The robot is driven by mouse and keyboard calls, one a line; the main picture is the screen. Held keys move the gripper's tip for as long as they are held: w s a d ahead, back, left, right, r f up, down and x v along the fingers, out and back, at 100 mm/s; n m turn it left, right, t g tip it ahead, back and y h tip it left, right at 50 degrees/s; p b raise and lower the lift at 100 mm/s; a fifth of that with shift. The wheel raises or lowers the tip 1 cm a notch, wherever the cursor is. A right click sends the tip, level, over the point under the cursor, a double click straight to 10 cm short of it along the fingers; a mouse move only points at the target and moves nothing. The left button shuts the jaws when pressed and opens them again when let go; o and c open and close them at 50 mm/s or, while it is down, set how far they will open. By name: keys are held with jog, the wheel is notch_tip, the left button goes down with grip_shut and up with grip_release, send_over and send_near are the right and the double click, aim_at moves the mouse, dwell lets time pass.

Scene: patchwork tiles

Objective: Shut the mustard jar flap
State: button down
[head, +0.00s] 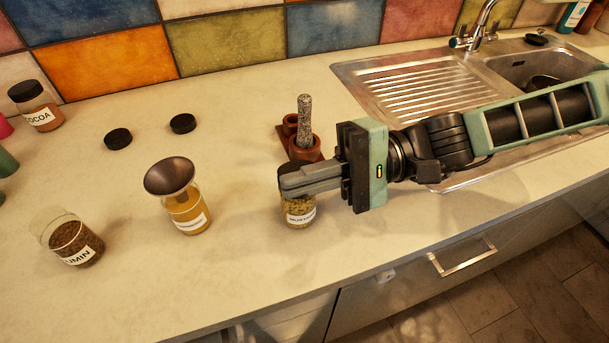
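The mustard jar (299,213) is a glass jar of yellow-green contents with a white label, partly readable, standing upright on the counter. My gripper (283,183) reaches in from the right and lies right over the jar's mouth. Its grey fingers look closed together, with nothing seen between them. The fingers cover most of the jar's top, where only a dark edge shows. The flap itself is mostly hidden, so I cannot tell its angle or whether the fingers touch it.
A brown mortar holder with a grey pestle (304,122) stands just behind the jar. To the left are a jar with a dark funnel (169,176), an open cumin jar (77,241), a cocoa jar (38,112) and two black lids (183,123). The sink (415,85) is at right.

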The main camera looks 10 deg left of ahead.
jog(key=c, duration=1.6)
grip_release()
jog(key=shift+c, duration=0.2)
jog(key=b+v, duration=0.1)
jog(key=v, duration=1.6)
jog(key=shift+d+b, duration=0.25)
jog(key=shift+b, duration=0.05)
jog(key=shift+o, duration=1.4)
